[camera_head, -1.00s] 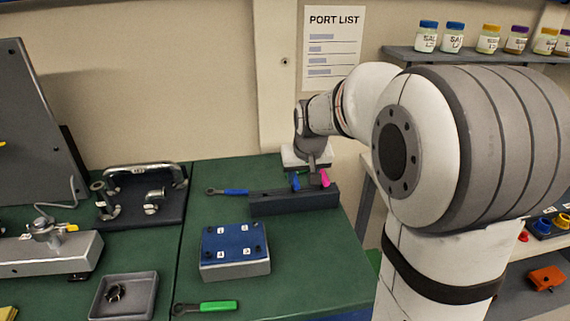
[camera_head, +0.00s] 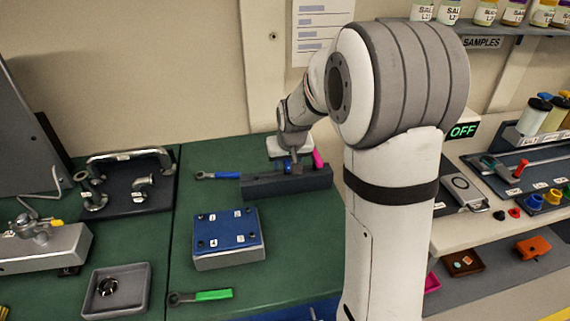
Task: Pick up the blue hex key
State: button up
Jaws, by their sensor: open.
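The blue hex key (camera_head: 287,165) stands in a long dark holder block (camera_head: 310,182) on the green bench; only its short blue top shows. A pink-handled key (camera_head: 318,159) stands to its right in the same block. My gripper (camera_head: 294,168) points down over the block, right at the blue hex key. Its jaws are open, but they are small and dark here. I cannot tell whether they are around the blue key or just beside it, or whether they touch it.
A blue-handled wrench (camera_head: 218,175) lies left of the block. A blue-topped box (camera_head: 228,238) sits in front, with a green-handled wrench (camera_head: 203,295) and a grey tray (camera_head: 117,291) nearer. A pipe-fitting board (camera_head: 125,185) is at left. Sample shelves stand at right.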

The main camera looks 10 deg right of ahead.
jog(key=shift+c, duration=0.2)
grip_shut()
dwell(0.4)
